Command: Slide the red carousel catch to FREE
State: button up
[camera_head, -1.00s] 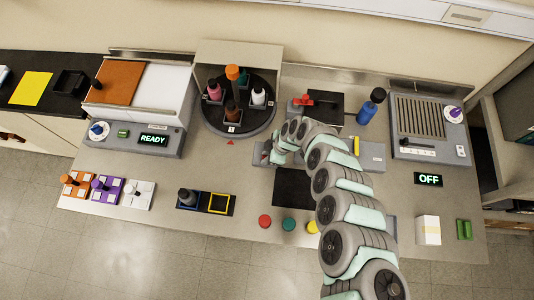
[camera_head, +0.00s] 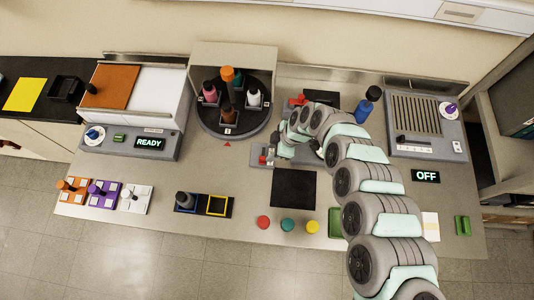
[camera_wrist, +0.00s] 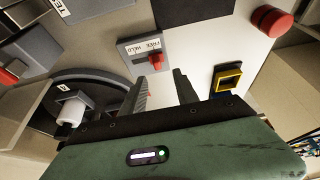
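The red carousel catch (camera_wrist: 156,61) is a small red slider on a grey plate (camera_wrist: 134,53) marked FREE and HELD in the wrist view. The lettering there is upside down, and the catch sits toward the plate's right side. My gripper (camera_wrist: 162,79) is open, with its two dark fingers apart and nothing visible between them. The fingertips lie just below the catch in that picture; I cannot tell whether they touch it. In the head view the red catch (camera_head: 263,158) shows at the left of my gripper, in front of the carousel (camera_head: 211,117).
The carousel holds several bottles under a beige hood (camera_head: 235,55). A black mat (camera_head: 293,189) lies in front of the catch. Red, teal and yellow buttons (camera_head: 263,222) line the front. A yellow-framed holder (camera_head: 217,205) stands front left. A blue bottle (camera_head: 365,109) stands behind my arm.

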jog(key=shift+p+v, duration=1)
jog(key=shift+v, duration=0.35)
